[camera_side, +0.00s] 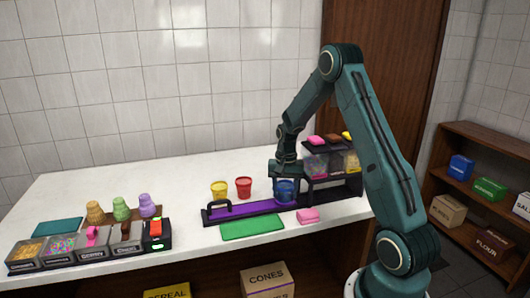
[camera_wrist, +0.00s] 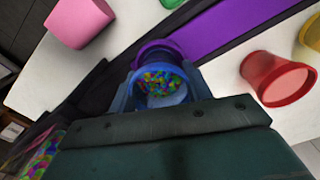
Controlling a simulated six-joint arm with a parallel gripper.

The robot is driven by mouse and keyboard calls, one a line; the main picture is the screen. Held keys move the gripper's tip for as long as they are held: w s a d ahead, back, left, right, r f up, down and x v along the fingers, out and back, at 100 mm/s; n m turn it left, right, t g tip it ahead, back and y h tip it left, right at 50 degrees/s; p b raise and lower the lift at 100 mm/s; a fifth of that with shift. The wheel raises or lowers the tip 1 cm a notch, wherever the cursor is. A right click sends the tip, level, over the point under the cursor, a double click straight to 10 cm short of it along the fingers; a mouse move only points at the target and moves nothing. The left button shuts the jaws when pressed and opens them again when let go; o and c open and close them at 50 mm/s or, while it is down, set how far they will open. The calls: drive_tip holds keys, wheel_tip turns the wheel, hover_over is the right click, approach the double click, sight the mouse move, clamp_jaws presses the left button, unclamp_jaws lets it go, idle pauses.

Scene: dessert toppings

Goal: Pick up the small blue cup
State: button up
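The small blue cup (camera_side: 286,190) stands at the right end of the purple strip (camera_side: 245,208) in its black frame. In the wrist view the cup (camera_wrist: 158,100) holds colourful candies and shows between my two fingers. My gripper (camera_side: 286,174) is lowered over the cup, pointing down. In the wrist view my gripper (camera_wrist: 160,80) has one finger close on each side of the cup. I cannot tell whether the fingers press on it. A purple round rim (camera_wrist: 160,49) shows just beyond the cup.
A red cup (camera_side: 243,187) and a yellow cup (camera_side: 219,190) stand left of the blue cup. A black rack (camera_side: 335,189) with topping bins is close on the right. The counter behind is clear.

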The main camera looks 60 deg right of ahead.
drive_tip(key=shift+c, duration=0.8)
drive_tip(key=shift+r, duration=0.2)
drive_tip(key=shift+r, duration=0.2)
wheel_tip(320, 180, up, 19)
drive_tip(key=shift+r, duration=0.15)
idle(0.3)
drive_tip(key=w+a, duration=0.4)
drive_tip(key=a, duration=1.2)
drive_tip(key=f, duration=1.6)
drive_tip(key=shift+d+f, duration=0.25)
drive_tip(key=shift+d, duration=0.05)
drive_tip(key=shift+s+f, duration=0.1)
